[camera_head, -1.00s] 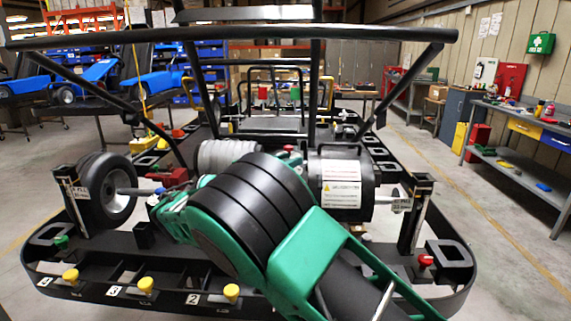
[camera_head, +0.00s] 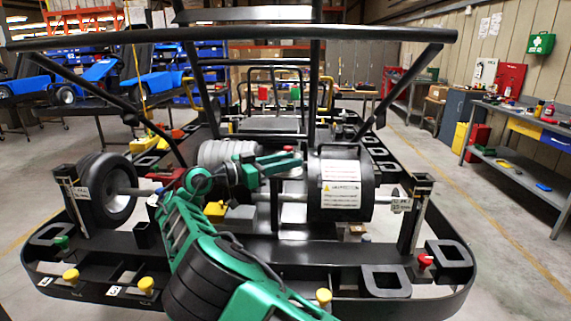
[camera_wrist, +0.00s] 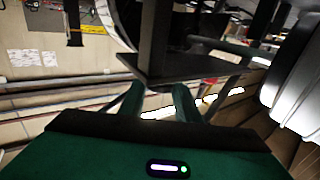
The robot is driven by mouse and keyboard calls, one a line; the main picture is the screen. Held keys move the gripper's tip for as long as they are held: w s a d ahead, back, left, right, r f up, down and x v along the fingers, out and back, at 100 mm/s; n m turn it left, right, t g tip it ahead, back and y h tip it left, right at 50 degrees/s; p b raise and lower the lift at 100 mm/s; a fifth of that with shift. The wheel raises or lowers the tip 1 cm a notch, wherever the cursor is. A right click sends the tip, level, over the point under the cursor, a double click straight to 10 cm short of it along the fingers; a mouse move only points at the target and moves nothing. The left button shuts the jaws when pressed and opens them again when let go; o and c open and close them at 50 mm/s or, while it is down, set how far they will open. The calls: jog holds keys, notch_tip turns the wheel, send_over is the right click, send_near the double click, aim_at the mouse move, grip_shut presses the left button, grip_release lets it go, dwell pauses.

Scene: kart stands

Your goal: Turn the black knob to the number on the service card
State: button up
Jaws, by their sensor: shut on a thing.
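My green gripper (camera_head: 285,162) points right, in the middle of the stand, between the grey ribbed cylinder and the black drum. A black upright with a flat plate (camera_wrist: 178,66) fills the view just beyond the fingertips. I cannot pick out the black knob for certain. A white printed label (camera_head: 340,186) is on the black drum (camera_head: 362,208); its text is too small to read, and I cannot tell whether it is the service card.
Yellow knobs (camera_head: 71,276) stand along the front rail beside number plates. A red knob (camera_head: 425,260) is at the front right. The wheel (camera_head: 106,195) is at left, the grey ribbed cylinder (camera_head: 222,153) behind the gripper. Black bars cross overhead. Floor is free at right.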

jog(key=shift+w+a+r, duration=0.1)
jog(key=shift+a, duration=0.1)
jog(key=o, duration=1)
jog(key=v, duration=1)
jog(key=shift+a, duration=0.35)
